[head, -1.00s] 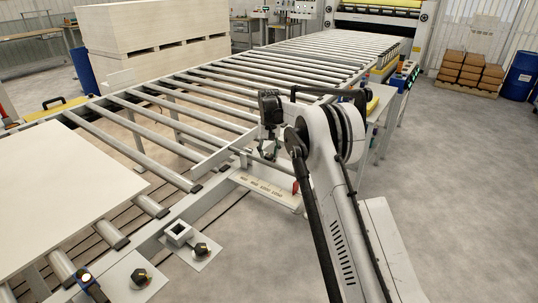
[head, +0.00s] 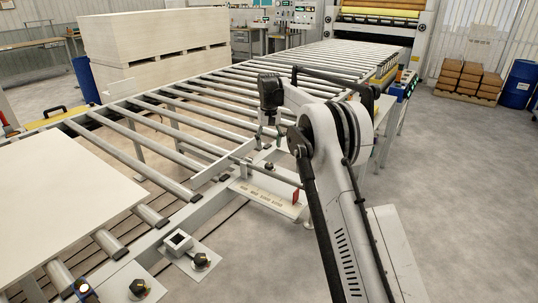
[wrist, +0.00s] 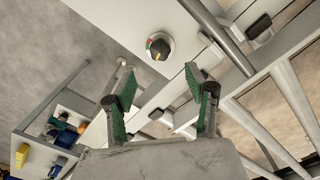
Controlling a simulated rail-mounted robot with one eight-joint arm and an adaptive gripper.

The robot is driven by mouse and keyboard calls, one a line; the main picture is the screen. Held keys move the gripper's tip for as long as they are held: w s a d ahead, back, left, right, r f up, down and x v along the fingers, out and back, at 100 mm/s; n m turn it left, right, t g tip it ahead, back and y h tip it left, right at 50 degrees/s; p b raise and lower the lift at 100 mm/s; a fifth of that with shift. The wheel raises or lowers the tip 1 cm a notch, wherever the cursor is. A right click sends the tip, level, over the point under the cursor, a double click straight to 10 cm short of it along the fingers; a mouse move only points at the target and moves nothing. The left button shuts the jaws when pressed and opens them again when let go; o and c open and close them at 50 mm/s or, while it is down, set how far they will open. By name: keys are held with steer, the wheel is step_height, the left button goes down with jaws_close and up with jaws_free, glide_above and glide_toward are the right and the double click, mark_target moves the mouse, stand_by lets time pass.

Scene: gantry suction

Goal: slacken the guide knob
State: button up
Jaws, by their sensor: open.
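In the wrist view a round knob (wrist: 159,47) with a dark grip, a white surround and red and green marks sits on a pale plate. It lies just beyond the fingertips, roughly centred between them. My gripper (wrist: 160,72) is open and empty, with green pads on both fingers. A gap to the knob seems to remain, but its depth is hard to judge. In the head view my gripper (head: 269,136) points down above the plate beside the conveyor, and a small dark knob (head: 268,167) shows below it.
The roller conveyor (head: 214,139) runs to the back, with a pale board (head: 60,200) on its near end. Two other dark knobs (head: 200,261) (head: 138,288) sit on plates at the near rail.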

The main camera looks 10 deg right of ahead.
steer(key=shift+r, duration=1.25)
steer(key=s+r+t, duration=0.2)
steer(key=s+r, duration=0.7)
steer(key=s, duration=0.3)
steer(key=s+r+t, duration=0.1)
steer(key=s+r, duration=0.8)
steer(key=s, duration=0.3)
steer(key=s+t, duration=0.2)
steer(key=s, duration=1.5)
steer(key=s+f+t, duration=0.2)
steer(key=s+f, duration=0.8)
steer(key=s, duration=0.4)
steer(key=shift+s+f+m, duration=0.2)
steer(key=shift+s+m, duration=0.1)
